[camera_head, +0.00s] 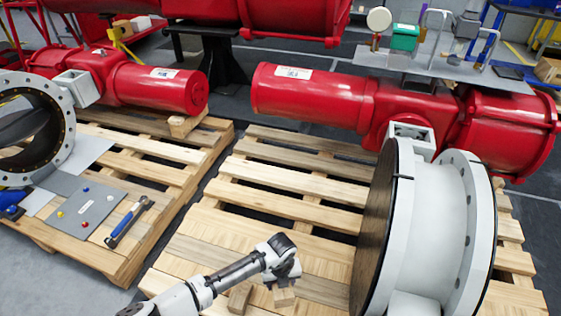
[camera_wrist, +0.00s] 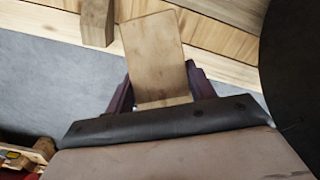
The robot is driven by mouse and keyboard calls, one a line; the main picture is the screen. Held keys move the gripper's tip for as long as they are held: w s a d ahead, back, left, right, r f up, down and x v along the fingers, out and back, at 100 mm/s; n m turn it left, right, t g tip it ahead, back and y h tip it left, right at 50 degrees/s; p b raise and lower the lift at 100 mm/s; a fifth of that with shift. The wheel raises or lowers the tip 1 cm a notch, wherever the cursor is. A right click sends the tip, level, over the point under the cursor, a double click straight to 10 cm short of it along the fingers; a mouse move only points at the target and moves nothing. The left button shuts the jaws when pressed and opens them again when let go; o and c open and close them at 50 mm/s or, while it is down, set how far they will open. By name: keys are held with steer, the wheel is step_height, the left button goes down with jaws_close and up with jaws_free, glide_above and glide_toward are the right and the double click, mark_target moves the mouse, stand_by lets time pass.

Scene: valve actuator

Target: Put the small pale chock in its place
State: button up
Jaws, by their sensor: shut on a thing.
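The small pale chock (camera_wrist: 156,58) is a light wooden block between the two dark fingers of my gripper (camera_wrist: 160,85). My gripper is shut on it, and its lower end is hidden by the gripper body. In the head view the chock (camera_head: 284,297) shows under my gripper (camera_head: 284,272), over the near part of the right pallet. A second wooden block (camera_head: 240,298) is just left of it; it also shows at the top of the wrist view (camera_wrist: 97,22). I cannot tell whether the held chock touches the pallet.
A big white flanged valve (camera_head: 432,225) with a dark disc stands on the right pallet (camera_head: 285,208), close right of my gripper. Red actuators (camera_head: 315,98) lie behind. The left pallet (camera_head: 150,165) carries a grey plate (camera_head: 88,210) and a hammer-like tool (camera_head: 128,222). Grey floor shows between pallets.

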steer(key=n, duration=0.3)
steer(key=w+n, duration=0.1)
steer(key=n, duration=0.2)
steer(key=shift+r, duration=0.2)
steer(key=n, duration=0.3)
steer(key=shift+w+r+n+p, duration=0.1)
steer(key=shift+w+n+p, duration=0.15)
steer(key=shift+n+p, duration=0.1)
steer(key=n, duration=0.4)
steer(key=shift+w+r, duration=0.1)
steer(key=shift+w, duration=0.2)
steer(key=n, duration=0.3)
steer(key=shift+w+n+p, duration=0.25)
steer(key=shift+n+p, duration=0.05)
steer(key=shift+n, duration=0.05)
steer(key=n, duration=0.3)
steer(key=shift+w+r+n, duration=0.15)
steer(key=shift+w+n, duration=0.1)
steer(key=shift+n, duration=0.05)
steer(key=n, duration=0.4)
steer(key=shift+w+r, duration=0.1)
steer(key=shift+w, duration=0.15)
steer(key=n, duration=0.3)
steer(key=n+p, duration=0.1)
steer(key=n, duration=0.1)
steer(key=shift+w+r, duration=0.1)
steer(key=shift+w, duration=0.2)
steer(key=n, duration=0.3)
steer(key=shift+w, duration=0.2)
steer(key=shift+n, duration=0.4)
